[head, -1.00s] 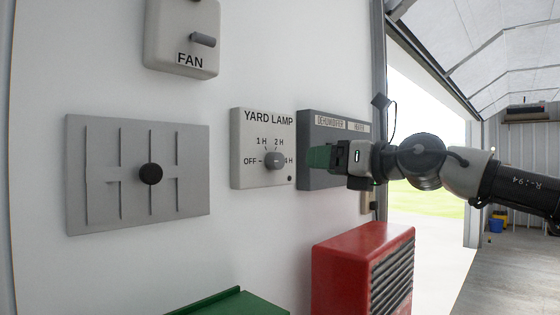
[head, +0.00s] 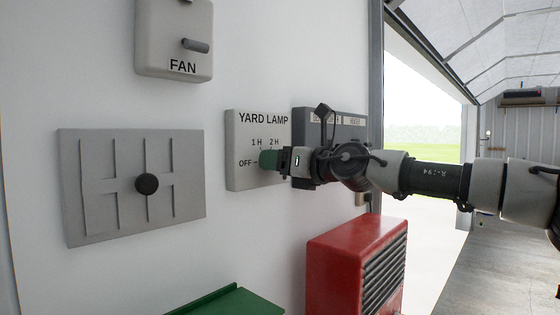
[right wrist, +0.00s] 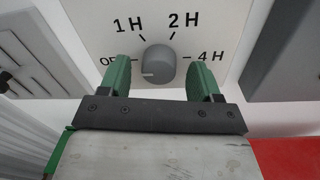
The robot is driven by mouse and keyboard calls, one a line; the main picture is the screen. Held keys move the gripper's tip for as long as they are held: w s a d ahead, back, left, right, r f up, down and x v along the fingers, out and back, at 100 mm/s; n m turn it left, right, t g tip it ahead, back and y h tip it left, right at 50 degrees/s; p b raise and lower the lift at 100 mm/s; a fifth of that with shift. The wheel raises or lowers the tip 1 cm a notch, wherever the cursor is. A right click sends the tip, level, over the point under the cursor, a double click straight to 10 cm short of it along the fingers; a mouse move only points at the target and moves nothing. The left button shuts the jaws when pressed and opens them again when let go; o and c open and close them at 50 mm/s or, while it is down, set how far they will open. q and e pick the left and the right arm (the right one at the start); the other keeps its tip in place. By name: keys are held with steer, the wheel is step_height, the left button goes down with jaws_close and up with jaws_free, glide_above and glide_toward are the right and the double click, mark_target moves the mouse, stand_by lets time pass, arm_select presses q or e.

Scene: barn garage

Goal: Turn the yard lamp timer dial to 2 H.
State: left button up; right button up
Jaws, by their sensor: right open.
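The yard lamp timer panel (head: 240,178) is a light grey plate on the white wall, marked OFF, 1 H, 2 H and 4 H. Its round grey dial (right wrist: 160,62) shows in the right wrist view, with a small white mark on its left side, toward OFF. My right gripper (head: 266,159) has green fingers and is at the panel. In the right wrist view the fingers are open, one on each side of the dial, with visible gaps. In the head view the gripper hides the dial and the 4 H label. My left gripper is not in view.
A dark grey switch box (head: 345,130) is just right of the timer, behind my right arm. A FAN switch box (head: 165,50) is above left. A slotted plate with a black knob (head: 147,184) is at left. A red louvred box (head: 340,265) and a green surface (head: 230,303) are below.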

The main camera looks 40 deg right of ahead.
steer(key=shift+c, duration=1)
steer(key=shift+s, duration=0.1)
steer(key=c, duration=0.7)
steer(key=shift+c, duration=0.2)
steer(key=shift+m, duration=0.3)
steer(key=shift+a+m+t+h+p, duration=0.1)
steer(key=shift+m+t+h+p, duration=0.2)
steer(key=shift+m+p, duration=3.95)
steer(key=shift+a+m+t+h+p, duration=0.1)
steer(key=shift+m+h+p, duration=0.45)
steer(key=shift+m, duration=7.2)
steer(key=shift+d+f, duration=0.1)
